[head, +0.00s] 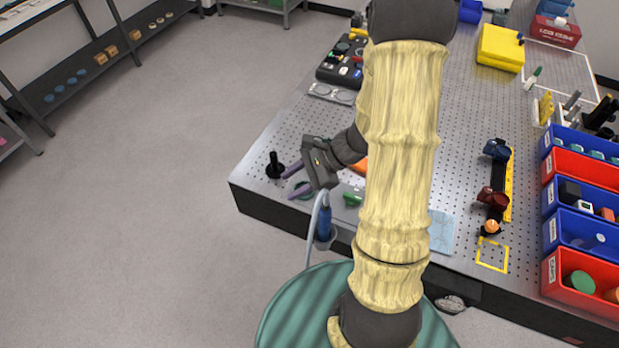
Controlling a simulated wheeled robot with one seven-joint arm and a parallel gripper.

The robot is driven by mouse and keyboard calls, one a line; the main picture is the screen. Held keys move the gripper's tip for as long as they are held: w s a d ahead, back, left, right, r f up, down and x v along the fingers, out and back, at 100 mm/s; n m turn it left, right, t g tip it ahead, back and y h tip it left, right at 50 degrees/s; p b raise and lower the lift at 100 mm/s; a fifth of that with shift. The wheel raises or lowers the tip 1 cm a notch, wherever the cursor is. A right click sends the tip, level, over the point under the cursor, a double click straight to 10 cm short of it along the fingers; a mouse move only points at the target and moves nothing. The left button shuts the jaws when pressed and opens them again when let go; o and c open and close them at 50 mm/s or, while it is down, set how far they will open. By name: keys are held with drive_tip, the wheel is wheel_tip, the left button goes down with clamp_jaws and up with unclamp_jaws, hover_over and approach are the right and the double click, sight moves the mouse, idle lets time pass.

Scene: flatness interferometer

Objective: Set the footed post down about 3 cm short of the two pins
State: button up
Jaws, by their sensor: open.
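A black footed post (274,164) stands upright on its round foot near the left corner of the perforated metal table. My gripper (291,182) is open, with its two purplish fingers pointing left. The upper finger's tip is close to the right side of the post's foot; I cannot tell whether they touch. Nothing shows between the fingers. I cannot make out the two pins; my arm covers a strip of the middle of the table.
The perforated table (268,135) has its near-left edge close to the post. A blue-handled tool (324,222) hangs in a holder at the front edge. A green object (351,199) lies right of my gripper. Red and blue bins (564,272) line the right side.

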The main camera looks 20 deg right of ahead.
drive_tip(key=s+d+r+n+h, duration=0.1)
drive_tip(key=s+r+n+h, duration=0.6)
drive_tip(key=n, duration=1)
drive_tip(key=r+h, duration=0.1)
drive_tip(key=h, duration=0.1)
drive_tip(key=shift+r+n+t+h, duration=0.2)
drive_tip(key=shift+n+t+h, duration=0.1)
drive_tip(key=shift+w+d, duration=0.1)
drive_tip(key=shift+c, duration=0.7)
